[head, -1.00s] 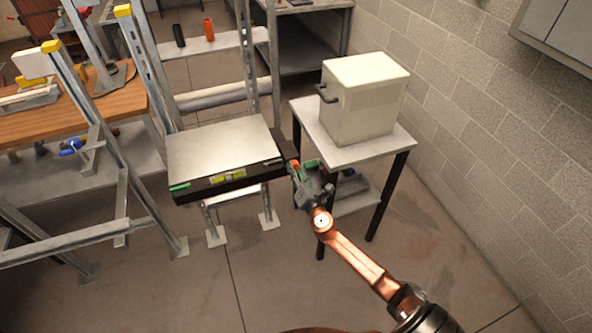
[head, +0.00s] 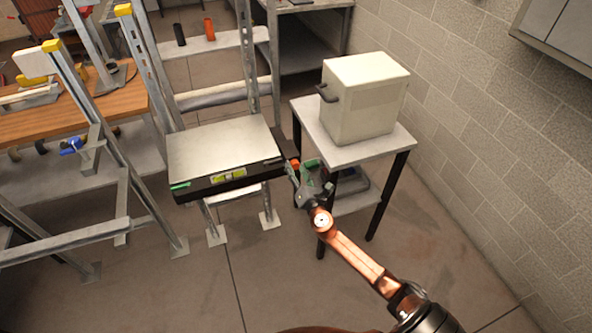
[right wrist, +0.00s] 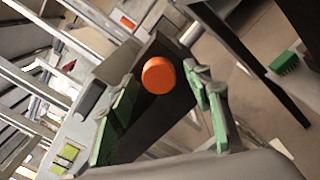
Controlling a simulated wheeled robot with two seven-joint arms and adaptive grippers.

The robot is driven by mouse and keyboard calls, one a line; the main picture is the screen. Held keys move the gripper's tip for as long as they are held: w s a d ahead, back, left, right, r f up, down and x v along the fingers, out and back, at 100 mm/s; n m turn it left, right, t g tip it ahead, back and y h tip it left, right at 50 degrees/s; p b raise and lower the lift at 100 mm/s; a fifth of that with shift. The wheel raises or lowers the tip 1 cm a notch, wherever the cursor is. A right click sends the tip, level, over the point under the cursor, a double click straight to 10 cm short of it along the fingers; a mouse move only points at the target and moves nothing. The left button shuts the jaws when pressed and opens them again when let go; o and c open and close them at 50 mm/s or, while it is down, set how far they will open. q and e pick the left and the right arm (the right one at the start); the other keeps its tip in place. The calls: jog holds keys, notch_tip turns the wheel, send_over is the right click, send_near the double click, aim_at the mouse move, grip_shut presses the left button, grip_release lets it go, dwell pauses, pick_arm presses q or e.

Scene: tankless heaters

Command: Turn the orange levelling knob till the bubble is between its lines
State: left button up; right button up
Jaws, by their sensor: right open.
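The orange levelling knob (right wrist: 158,75) is a round disc on the dark end of the platform; in the head view the knob (head: 294,163) shows small at the platform's right end. The platform (head: 222,143) has a pale top and a dark front edge. The bubble level (head: 228,175) is a yellow-green vial on that front edge; it also shows in the right wrist view (right wrist: 65,156). The bubble's place between the lines is too small to tell. My right gripper (head: 300,172) is open, its green-padded fingers (right wrist: 163,98) on either side of the knob in the wrist view, apparently not touching it. My left gripper is out of view.
A small table (head: 359,149) with a cream box (head: 365,100) stands just right of the gripper. Metal ladder-like frames (head: 105,120) and a wooden bench (head: 85,110) are at left. A block wall (head: 490,150) closes the right side. The floor in front is clear.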

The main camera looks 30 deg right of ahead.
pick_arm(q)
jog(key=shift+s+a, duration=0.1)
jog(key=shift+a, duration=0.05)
pick_arm(e)
jog(key=shift+s, duration=0.1)
jog(key=v, duration=1.1)
jog(key=shift+s, duration=0.4)
